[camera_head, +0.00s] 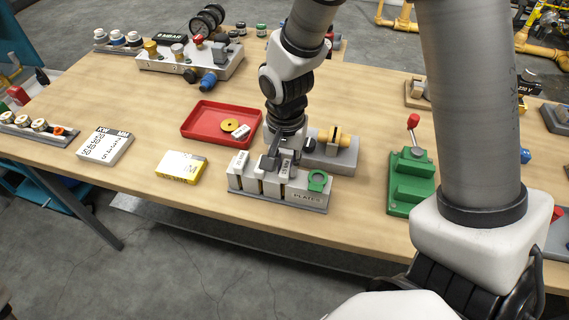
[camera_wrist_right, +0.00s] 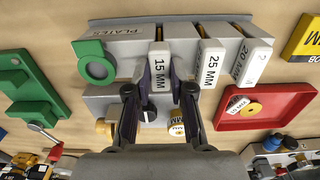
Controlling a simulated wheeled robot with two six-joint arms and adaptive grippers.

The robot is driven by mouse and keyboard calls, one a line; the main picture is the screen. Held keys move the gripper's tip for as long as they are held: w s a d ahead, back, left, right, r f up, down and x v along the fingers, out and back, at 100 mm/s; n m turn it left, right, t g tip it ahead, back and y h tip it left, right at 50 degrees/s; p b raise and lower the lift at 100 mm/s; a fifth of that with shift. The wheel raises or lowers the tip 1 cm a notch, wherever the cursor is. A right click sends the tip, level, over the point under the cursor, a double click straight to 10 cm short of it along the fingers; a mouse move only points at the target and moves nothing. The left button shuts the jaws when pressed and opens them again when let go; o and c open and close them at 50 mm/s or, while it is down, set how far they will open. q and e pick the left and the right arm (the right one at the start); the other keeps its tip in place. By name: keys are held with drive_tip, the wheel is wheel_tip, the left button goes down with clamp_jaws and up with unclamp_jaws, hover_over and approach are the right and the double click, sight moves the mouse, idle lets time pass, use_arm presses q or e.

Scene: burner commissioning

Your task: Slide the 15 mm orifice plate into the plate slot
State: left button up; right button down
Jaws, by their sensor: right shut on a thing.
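The 15 mm orifice plate shows as a white tag reading 15 MM (camera_wrist_right: 158,67) at the grey plate rack (camera_head: 305,197). My right gripper (camera_head: 275,160) reaches down onto the rack from behind, with its fingers closed around this plate. In the wrist view the right gripper (camera_wrist_right: 160,95) has a finger on each side of the tag. The disc of this plate is hidden. A grey fixture (camera_head: 330,157) with a brass fitting (camera_head: 343,137) and black knob stands behind the rack. The plate slot cannot be made out. My left gripper is not in view.
The rack also holds plates tagged 25 MM (camera_wrist_right: 209,68) and 20 MM, and a green ring (camera_head: 318,180). A red tray (camera_head: 193,137) holds a tagged brass disc (camera_head: 230,125). A green fixture (camera_head: 410,190) stands right. Another tagged disc (camera_wrist_right: 177,130) lies near a finger.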

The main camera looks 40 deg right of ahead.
drive_tip(key=shift+r+p, duration=2.45)
drive_tip(key=shift+r, duration=0.1)
